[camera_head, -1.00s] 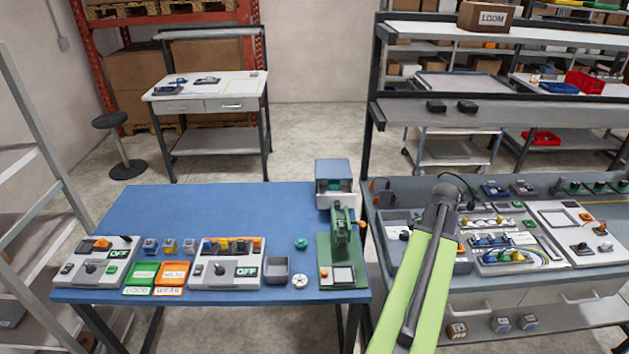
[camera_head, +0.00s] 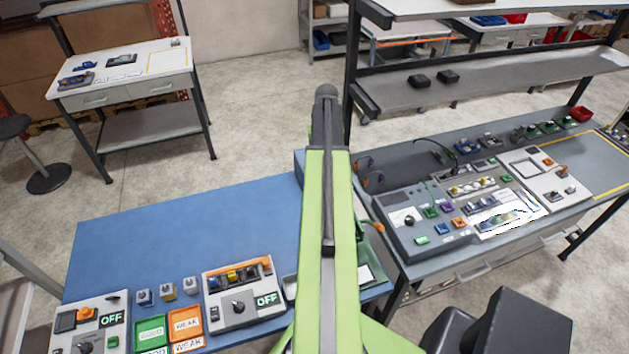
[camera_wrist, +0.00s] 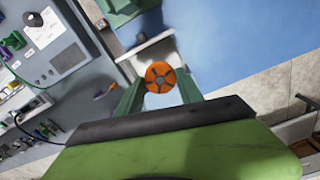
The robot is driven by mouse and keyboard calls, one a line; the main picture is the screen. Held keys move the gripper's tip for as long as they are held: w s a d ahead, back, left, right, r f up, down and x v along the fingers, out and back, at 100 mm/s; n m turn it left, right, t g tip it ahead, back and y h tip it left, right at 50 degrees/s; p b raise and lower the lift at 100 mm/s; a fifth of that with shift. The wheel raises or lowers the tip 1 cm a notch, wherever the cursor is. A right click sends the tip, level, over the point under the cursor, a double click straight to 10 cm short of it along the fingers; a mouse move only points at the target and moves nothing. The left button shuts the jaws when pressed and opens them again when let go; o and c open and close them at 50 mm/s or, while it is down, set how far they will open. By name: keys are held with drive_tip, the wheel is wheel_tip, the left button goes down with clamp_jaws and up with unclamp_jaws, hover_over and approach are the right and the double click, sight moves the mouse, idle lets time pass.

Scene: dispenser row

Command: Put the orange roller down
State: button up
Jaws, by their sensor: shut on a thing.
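The orange roller (camera_wrist: 160,77) shows in the wrist view as a round disc with dark spokes. My gripper (camera_wrist: 160,86) has its two green fingers on either side of it and is shut on it. In the head view my green arm hides the gripper and the roller. The blue bench (camera_head: 180,225) lies to the left of my arm there.
A green press (camera_wrist: 125,8) with a pale plate (camera_wrist: 150,48) stands close to the roller. Control boxes (camera_head: 240,295), a green tray (camera_head: 151,331) and an orange tray (camera_head: 187,324) line the front left. A grey bench (camera_head: 395,185) stands right. The bench's back left is clear.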

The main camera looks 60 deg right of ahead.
wheel_tip(320, 180, down, 14)
drive_tip(key=b, duration=1.4)
drive_tip(key=shift+w+a+f, duration=0.1)
drive_tip(key=shift+w+f, duration=0.05)
drive_tip(key=shift+d+r, duration=0.2)
drive_tip(key=shift+r, duration=0.05)
drive_tip(key=d, duration=0.1)
drive_tip(key=w+d, duration=0.1)
drive_tip(key=d+f+b, duration=0.1)
drive_tip(key=shift+w+d, duration=0.25)
drive_tip(key=shift+d, duration=0.15)
drive_tip(key=shift+a+f, duration=0.15)
drive_tip(key=shift+f, duration=0.2)
drive_tip(key=shift+s+a+r, duration=0.1)
drive_tip(key=shift+r, duration=0.15)
drive_tip(key=shift+f, duration=0.15)
drive_tip(key=o, duration=1.4)
